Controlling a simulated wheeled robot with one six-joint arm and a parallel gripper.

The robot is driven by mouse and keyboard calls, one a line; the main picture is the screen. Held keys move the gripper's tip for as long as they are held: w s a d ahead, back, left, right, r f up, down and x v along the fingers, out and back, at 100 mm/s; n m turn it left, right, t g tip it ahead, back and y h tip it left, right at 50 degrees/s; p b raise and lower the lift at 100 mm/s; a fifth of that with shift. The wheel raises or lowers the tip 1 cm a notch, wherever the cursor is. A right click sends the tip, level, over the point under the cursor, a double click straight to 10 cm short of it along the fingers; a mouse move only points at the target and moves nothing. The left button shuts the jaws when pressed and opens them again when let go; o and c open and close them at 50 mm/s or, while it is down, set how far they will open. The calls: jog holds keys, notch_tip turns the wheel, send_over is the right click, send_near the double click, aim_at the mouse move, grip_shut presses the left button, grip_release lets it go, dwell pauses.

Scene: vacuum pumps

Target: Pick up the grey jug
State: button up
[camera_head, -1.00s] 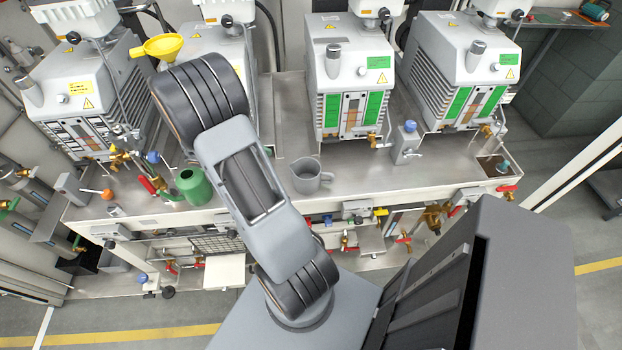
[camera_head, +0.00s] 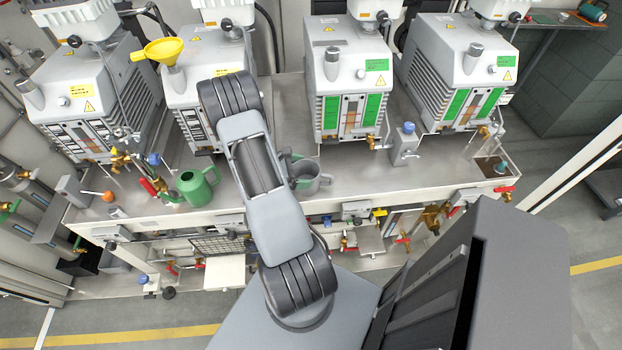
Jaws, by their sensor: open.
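The grey jug (camera_head: 311,184) stands upright on the steel bench top, just right of my arm, with its handle at its right side. Part of its left side and rim is obscured by my arm and a small grey part beside it, which I cannot make out clearly. My gripper's fingers cannot be seen; my arm's links cover that area, so I cannot tell how they sit relative to the jug.
A green jug (camera_head: 194,188) stands on the bench left of my arm. A yellow funnel (camera_head: 163,50) sits on a pump behind. Several grey pumps line the back, including one (camera_head: 345,75) behind the grey jug. A small valve block (camera_head: 405,145) stands to the right.

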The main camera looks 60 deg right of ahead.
jog(key=shift+s+d+f, duration=0.15)
jog(key=shift+s+d, duration=0.1)
jog(key=c, duration=0.6)
jog(key=shift+c, duration=0.2)
